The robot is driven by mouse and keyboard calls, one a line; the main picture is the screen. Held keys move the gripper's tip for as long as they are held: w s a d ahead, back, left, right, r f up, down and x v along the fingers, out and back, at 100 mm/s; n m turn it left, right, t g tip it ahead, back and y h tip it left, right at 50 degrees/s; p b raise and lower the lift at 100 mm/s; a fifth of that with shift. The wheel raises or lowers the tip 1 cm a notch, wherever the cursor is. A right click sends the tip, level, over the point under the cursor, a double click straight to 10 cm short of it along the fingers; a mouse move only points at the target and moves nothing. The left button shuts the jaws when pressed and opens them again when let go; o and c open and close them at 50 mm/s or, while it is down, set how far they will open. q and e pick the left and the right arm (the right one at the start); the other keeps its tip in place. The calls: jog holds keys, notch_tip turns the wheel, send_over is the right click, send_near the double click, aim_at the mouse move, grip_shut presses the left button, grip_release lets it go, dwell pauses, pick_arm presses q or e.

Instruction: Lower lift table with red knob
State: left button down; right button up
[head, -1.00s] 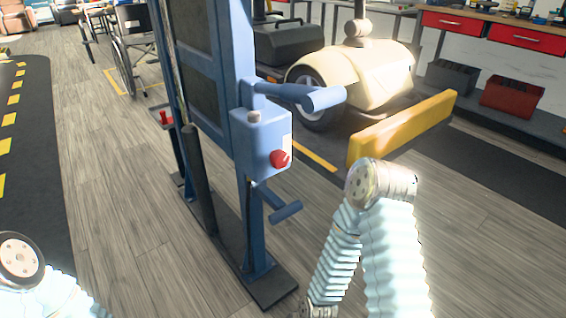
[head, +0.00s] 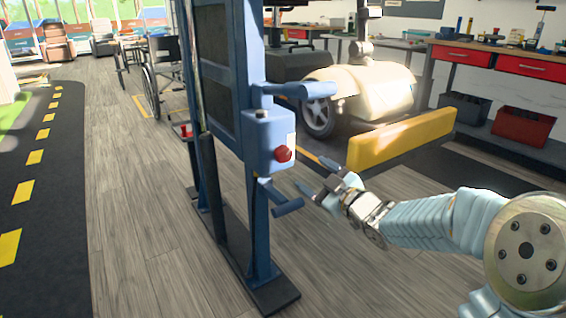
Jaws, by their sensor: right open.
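The red knob (head: 283,154) sits on the front of a blue control box (head: 259,140) fixed to the blue post of the lift table (head: 252,60). The lift table frame stands upright on a dark foot plate. My right gripper (head: 315,177) is open and empty. In the picture its fingers are just right of and below the knob, pointing left, with a small gap to it. I see no contact with the knob. My left gripper is not in view.
Blue handle bars (head: 303,90) stick out above and below (head: 288,207) the control box. A yellow beam (head: 402,139) and a cream scooter (head: 360,88) stand behind my right arm. A workbench (head: 505,50) is at the right. The wood floor in front is clear.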

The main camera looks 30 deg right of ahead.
aim_at(286, 156)
jog(key=w, duration=0.7)
jog(key=w+a, duration=0.1)
jog(key=w, duration=0.3)
jog(key=shift+w, duration=0.3)
jog(key=c, duration=1)
jog(key=shift+c, duration=0.2)
